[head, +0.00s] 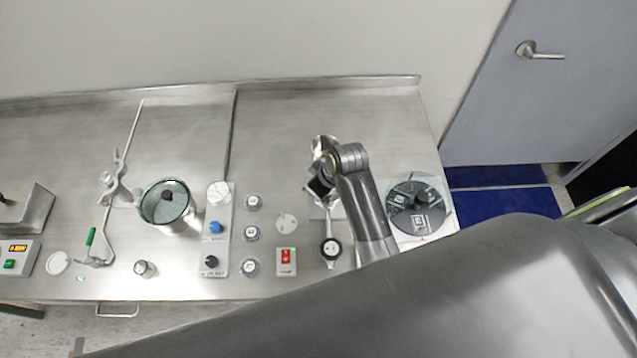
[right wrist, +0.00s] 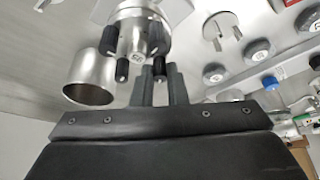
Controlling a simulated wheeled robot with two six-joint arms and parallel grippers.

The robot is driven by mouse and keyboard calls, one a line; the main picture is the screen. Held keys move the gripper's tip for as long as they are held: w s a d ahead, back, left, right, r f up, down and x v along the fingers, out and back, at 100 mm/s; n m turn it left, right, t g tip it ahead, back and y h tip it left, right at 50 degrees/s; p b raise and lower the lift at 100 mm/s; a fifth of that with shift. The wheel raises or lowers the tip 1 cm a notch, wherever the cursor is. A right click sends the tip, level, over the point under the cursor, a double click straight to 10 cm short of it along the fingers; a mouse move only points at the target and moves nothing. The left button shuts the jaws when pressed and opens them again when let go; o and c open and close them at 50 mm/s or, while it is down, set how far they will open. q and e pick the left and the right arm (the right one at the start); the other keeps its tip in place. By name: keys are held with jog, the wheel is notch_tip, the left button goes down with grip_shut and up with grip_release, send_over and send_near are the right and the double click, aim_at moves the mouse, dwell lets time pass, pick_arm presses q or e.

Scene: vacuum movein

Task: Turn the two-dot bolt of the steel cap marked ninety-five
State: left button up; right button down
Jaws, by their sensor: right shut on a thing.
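The steel cap (right wrist: 137,42) shows in the right wrist view, a round metal body with several black-handled bolts around its rim. I cannot make out dots on this bolt. In the head view my right gripper (head: 320,188) points down over the bench, and my wrist hides most of the cap. My left gripper is in neither view.
An open steel cup (right wrist: 92,79) stands left of the cap. Numbered round pucks (head: 251,233), a red-switch box (head: 286,262) and a black round-headed fitting (head: 331,248) lie nearby. A glass-covered disc unit (head: 419,207) stands right of my arm. The back of the bench is clear.

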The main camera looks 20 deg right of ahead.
jog(key=shift+a+m, duration=0.1)
jog(key=shift+m, duration=0.4)
jog(key=c, duration=1.4)
grip_release()
jog(key=shift+c, duration=0.2)
jog(key=shift+w+r, duration=0.1)
